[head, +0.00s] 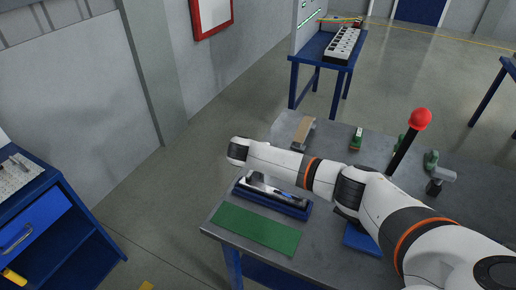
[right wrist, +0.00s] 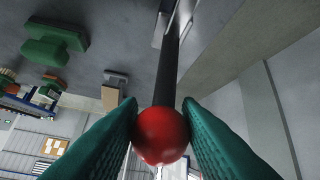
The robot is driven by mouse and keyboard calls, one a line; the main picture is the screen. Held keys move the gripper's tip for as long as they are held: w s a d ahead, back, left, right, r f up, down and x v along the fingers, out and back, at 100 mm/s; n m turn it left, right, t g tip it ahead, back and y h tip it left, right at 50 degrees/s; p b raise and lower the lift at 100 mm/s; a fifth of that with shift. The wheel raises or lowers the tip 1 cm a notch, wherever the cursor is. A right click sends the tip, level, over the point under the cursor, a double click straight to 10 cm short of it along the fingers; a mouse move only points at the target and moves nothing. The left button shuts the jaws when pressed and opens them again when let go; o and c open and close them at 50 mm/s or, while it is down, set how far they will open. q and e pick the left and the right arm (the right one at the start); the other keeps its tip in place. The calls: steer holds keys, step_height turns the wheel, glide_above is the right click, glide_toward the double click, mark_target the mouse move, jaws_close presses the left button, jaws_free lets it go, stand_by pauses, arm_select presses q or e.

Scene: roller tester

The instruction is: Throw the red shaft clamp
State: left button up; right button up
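In the right wrist view a red ball knob (right wrist: 160,136) sits on a black shaft (right wrist: 167,70) that runs up the picture to a metallic base (right wrist: 180,18). The teal fingers of my right gripper (right wrist: 160,110) are on either side of the knob. I cannot tell whether they press on it. In the head view a red knob (head: 421,118) on a tilted black shaft (head: 402,152) stands behind my right arm, with no fingers visible around it; its foot is hidden. I cannot tell if both views show the same clamp. My left gripper is not in view.
A blue table (head: 311,48) stands behind.

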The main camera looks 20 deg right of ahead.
steer(key=o, duration=0.3)
steer(key=shift+s+a+f, duration=0.15)
steer(key=shift+a+f, duration=0.05)
steer(key=shift+a, duration=0.05)
steer(key=shift+o, duration=0.2)
steer(key=shift+r, duration=0.1)
steer(key=b+v, duration=0.1)
steer(key=v, duration=1.1)
steer(key=shift+b, duration=0.4)
